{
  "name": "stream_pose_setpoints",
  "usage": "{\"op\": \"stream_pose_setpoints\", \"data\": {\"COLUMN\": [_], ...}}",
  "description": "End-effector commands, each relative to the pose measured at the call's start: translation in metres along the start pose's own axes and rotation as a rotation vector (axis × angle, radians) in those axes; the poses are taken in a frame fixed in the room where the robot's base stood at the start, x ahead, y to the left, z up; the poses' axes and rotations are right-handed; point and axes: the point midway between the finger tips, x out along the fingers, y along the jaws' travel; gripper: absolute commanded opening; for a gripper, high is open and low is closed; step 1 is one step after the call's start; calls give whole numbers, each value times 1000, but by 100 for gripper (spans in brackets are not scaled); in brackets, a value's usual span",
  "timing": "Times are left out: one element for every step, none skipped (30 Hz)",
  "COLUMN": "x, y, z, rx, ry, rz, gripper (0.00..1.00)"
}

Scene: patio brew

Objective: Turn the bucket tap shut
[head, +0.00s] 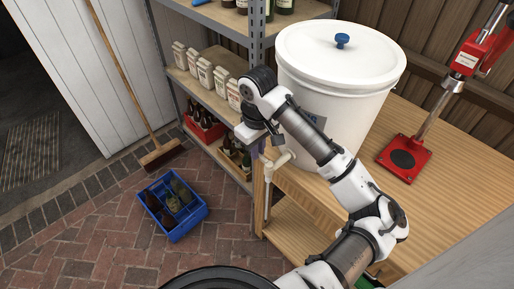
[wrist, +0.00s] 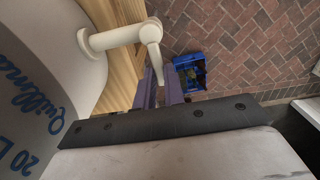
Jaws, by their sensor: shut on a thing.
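The white bucket (head: 338,85) stands on the wooden bench, lid on. Its white tap (head: 277,166) sticks out low on the side facing me, with a thin pale tube hanging below. In the wrist view the tap (wrist: 112,38) runs out from the bucket wall (wrist: 40,95) to a rounded body, from which a tapered lever (wrist: 157,62) points down the picture. My gripper (wrist: 159,92) has its purple fingers on either side of this lever, shut on it. In the head view my gripper (head: 256,150) is just above the tap, and my wrist partly hides the grip.
A wooden bench (head: 440,165) carries the bucket and a red bottle capper (head: 405,158). A metal shelf (head: 215,85) with cartons and bottles stands behind. A blue crate (head: 187,222) of bottles sits on the brick floor. A broom (head: 160,152) leans at the wall.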

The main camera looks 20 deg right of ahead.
Motion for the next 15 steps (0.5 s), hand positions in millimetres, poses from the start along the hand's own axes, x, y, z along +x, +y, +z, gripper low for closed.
{"op": "stream_pose_setpoints", "data": {"x": [-1,-1,-1,-1,-1,-1,-1,-1,-1,-1,0,0,0,0,0], "y": [0,0,0,0,0,0,0,0,0,0,0,0,0,0,0], "z": [0,0,0,0,0,0,0,0,0,0,0,0,0,0,0], "rx": [1,0,0,0,0,0,-1,-1,-1,-1,-1,-1,-1,-1,-2], "ry": [1,1,1,1,1,1,1,1,1,1,1,1,1,1,1], "rz": [1,1,1,1,1,1,1,1,1,1,1,1,1,0,0], "gripper": [0,0,0,0,0,0,12,16,21,25,29,33,33,33,33]}}
